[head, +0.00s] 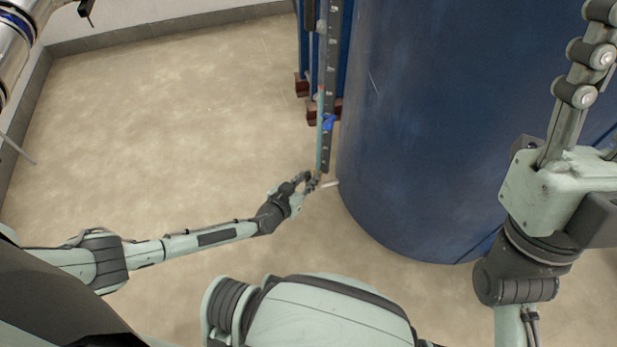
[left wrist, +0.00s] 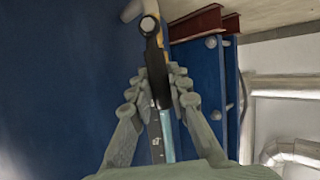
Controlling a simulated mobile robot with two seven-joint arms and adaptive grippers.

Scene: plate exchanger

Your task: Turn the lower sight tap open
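The lower sight tap (left wrist: 156,62) has a black lever with a round pale pivot at its upper end in the left wrist view. In the head view its small pale stub (head: 330,184) shows at the foot of the sight gauge (head: 327,85), beside the blue tank. My left gripper (left wrist: 159,76) has its fingers drawn together on both sides of the black lever and appears to hold it. It also shows in the head view (head: 307,181), at the gauge's lower end. My right gripper (head: 597,45) is raised at the right; its fingertips are cut off.
A large blue tank (head: 440,130) stands right of the gauge. A blue handle (head: 328,122) sits higher on the gauge. Blue plates with red-brown feet (head: 302,84) stand behind it. The floor (head: 170,130) left of the gauge is clear.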

